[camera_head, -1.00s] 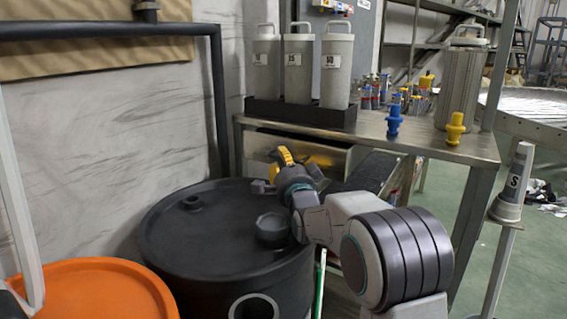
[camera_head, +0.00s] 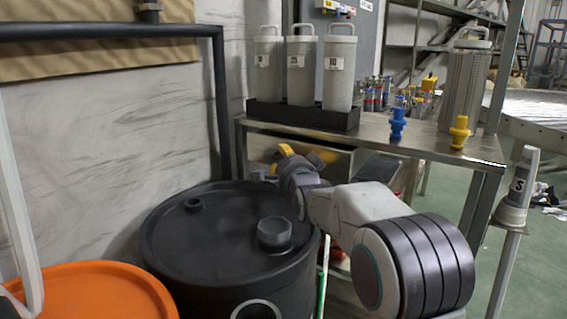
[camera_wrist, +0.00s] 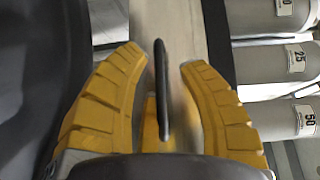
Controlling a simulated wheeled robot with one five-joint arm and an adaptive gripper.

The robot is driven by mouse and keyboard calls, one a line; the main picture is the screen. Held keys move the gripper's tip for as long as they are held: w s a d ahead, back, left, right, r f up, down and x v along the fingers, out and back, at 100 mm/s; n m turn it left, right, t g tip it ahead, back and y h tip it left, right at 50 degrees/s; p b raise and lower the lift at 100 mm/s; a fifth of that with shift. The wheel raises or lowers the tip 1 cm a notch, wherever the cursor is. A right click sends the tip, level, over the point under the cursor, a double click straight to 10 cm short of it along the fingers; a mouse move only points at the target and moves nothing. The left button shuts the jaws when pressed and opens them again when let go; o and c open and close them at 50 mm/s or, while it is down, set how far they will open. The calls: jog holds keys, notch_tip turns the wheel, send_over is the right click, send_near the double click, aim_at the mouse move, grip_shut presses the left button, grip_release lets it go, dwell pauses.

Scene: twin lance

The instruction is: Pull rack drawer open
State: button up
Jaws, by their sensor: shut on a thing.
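The rack drawer has a plain metal front (camera_head: 337,164) under the rack's top shelf; my arm hides part of it. In the wrist view the front is a pale strip (camera_wrist: 185,25) with a dark bar handle (camera_wrist: 161,75) standing out from it. My gripper (camera_head: 286,152) is at the drawer front, above the far edge of the black drum. In the wrist view its yellow fingers (camera_wrist: 165,95) lie on both sides of the handle, and it is shut on that handle. Whether the drawer is out at all is hard to tell.
A black drum (camera_head: 165,235) stands close below my gripper, with an orange drum (camera_head: 95,290) at the left. The metal shelf (camera_head: 430,143) carries grey canisters (camera_head: 338,75) in a black tray, a blue fitting (camera_head: 397,124) and a yellow fitting (camera_head: 459,130). A grey post (camera_head: 510,215) stands at right.

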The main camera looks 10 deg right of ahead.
notch_tip(320, 180, up, 10)
jog(key=t, duration=0.2)
jog(key=shift+d+f, duration=0.15)
jog(key=shift+g, duration=0.9)
notch_tip(320, 180, down, 8)
jog(key=shift+s+f, duration=0.1)
jog(key=shift+f, duration=0.15)
jog(key=s+f, duration=0.1)
jog(key=s, duration=0.7)
jog(key=shift+s+f, duration=0.3)
jog(key=shift+s, duration=0.05)
